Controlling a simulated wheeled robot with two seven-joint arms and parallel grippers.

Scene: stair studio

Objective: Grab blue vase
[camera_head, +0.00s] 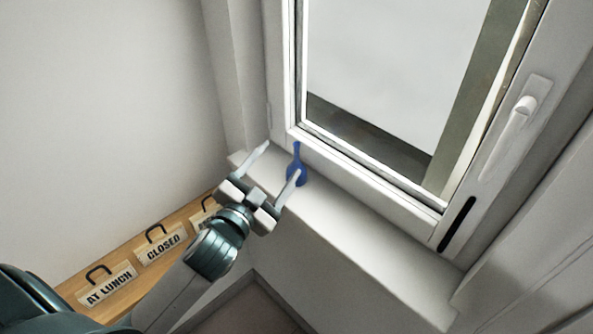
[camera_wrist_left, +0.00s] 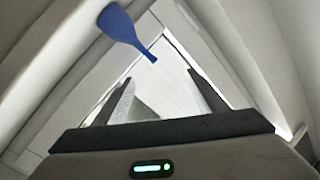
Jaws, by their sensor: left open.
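In the left wrist view the vase (camera_wrist_left: 121,25) shows at the top, left of the middle, tilted in the picture. My left gripper (camera_head: 277,160) is open at the sill. Its right finger overlaps the lower part of the vase in the head view, and its left finger is apart from it. I cannot tell whether the finger touches the vase. In the wrist view the vase appears outside the gap between the fingers (camera_wrist_left: 166,98). My right gripper is not in view.
The white sill (camera_head: 370,234) runs right, bare, below the closed-looking window with a white handle (camera_head: 517,118). A wooden shelf (camera_head: 120,254) at lower left holds signs, among them "AT LUNCH" (camera_head: 107,287) and "CLOSED" (camera_head: 163,246). A wall bounds the left.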

